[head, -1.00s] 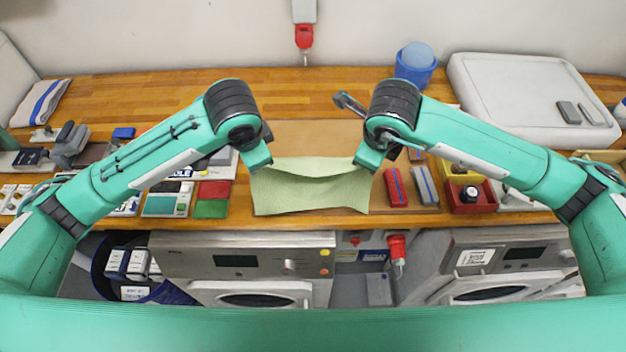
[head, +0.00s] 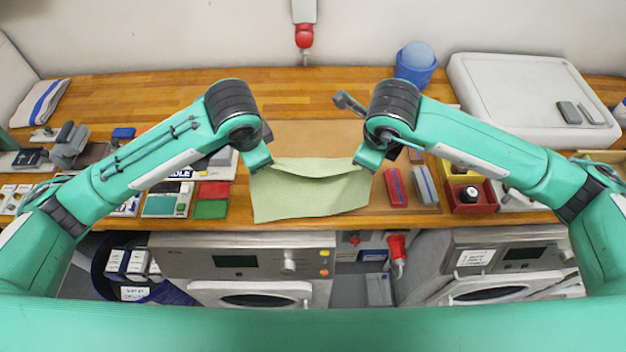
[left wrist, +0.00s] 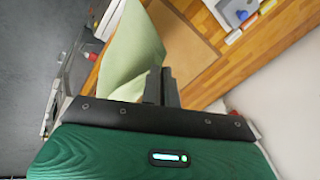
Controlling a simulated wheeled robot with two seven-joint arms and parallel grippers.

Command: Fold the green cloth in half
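The green cloth (head: 308,195) lies at the front of the worktop, with its far edge raised and sagging between my two grippers. Its near part spreads toward the counter's front edge. My left gripper (head: 266,166) is at the cloth's far left corner. In the left wrist view, the left fingers (left wrist: 161,88) are close together at the edge of the green cloth (left wrist: 131,52), shut on it. My right gripper (head: 364,166) is at the far right corner and appears shut on it; its fingertips are mostly hidden by its own body.
A brown board (head: 312,137) lies behind and under the cloth. A blue container (head: 415,68) and white case (head: 520,95) stand behind.

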